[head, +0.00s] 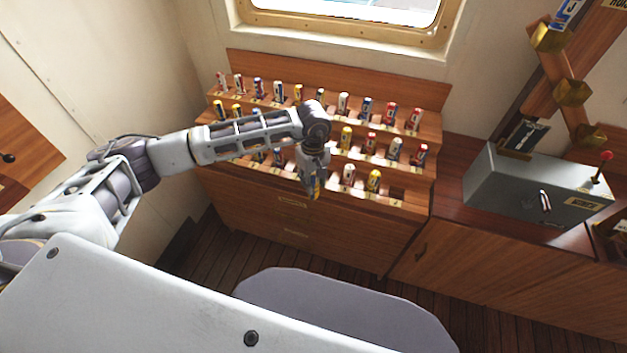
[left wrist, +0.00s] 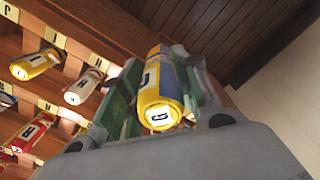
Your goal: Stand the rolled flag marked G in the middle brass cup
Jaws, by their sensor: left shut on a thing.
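The rolled flag marked G (left wrist: 161,92), yellow and blue with a white end label, sits between the fingers of my left gripper (left wrist: 158,84) in the left wrist view. In the head view my left gripper (head: 314,178) is shut on this flag (head: 314,188), in front of the lower row of the flag rack. The middle brass cup (head: 571,92) is on a sloping wooden board at the right, well apart from the gripper. Another brass cup (head: 549,38) is above it and one (head: 590,136) below. My right gripper is not in view.
The stepped wooden rack (head: 228,128) holds several rolled flags in rows; some also show in the left wrist view. A grey box (head: 520,187) with a red-knobbed lever (head: 603,164) stands on the counter below the cups. A blue-and-white piece (head: 567,13) is at the upper cup.

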